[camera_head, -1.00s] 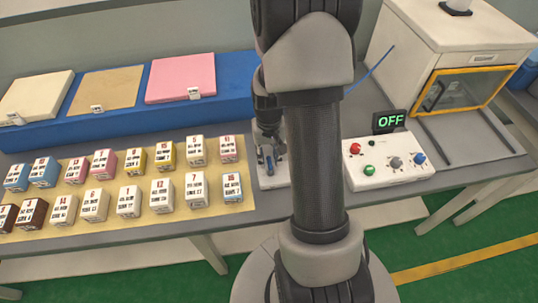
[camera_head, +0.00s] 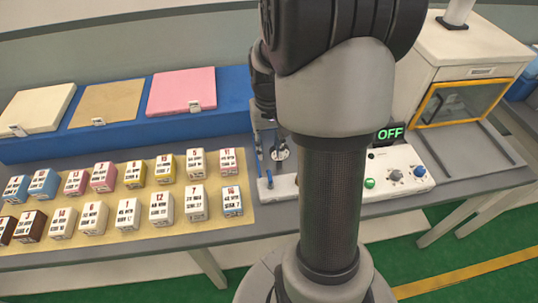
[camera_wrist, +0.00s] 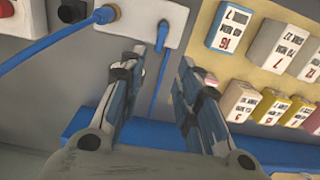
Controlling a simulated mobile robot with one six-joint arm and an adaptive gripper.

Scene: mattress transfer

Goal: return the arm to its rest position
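My arm stands in front of the bench in the head view, its thick grey and black links covering part of the bench. My gripper (camera_wrist: 164,60) shows in the wrist view with its two blue-grey fingers apart and no object held between them. A white socket block (camera_wrist: 150,22) lies beyond the fingertips, with a blue plug (camera_wrist: 104,15) and cable at its left. A second blue cable (camera_wrist: 161,65) shows in the gap between the fingers, apparently behind them. In the head view my gripper is mostly hidden by the arm.
Several labelled boxes (camera_head: 128,213) stand in rows on a tan mat (camera_head: 105,243). Three pads lie on a blue platform (camera_head: 60,140). A control panel (camera_head: 400,165) with buttons, an "OFF" display (camera_head: 389,133) and a yellow-framed machine (camera_head: 470,65) are at the right.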

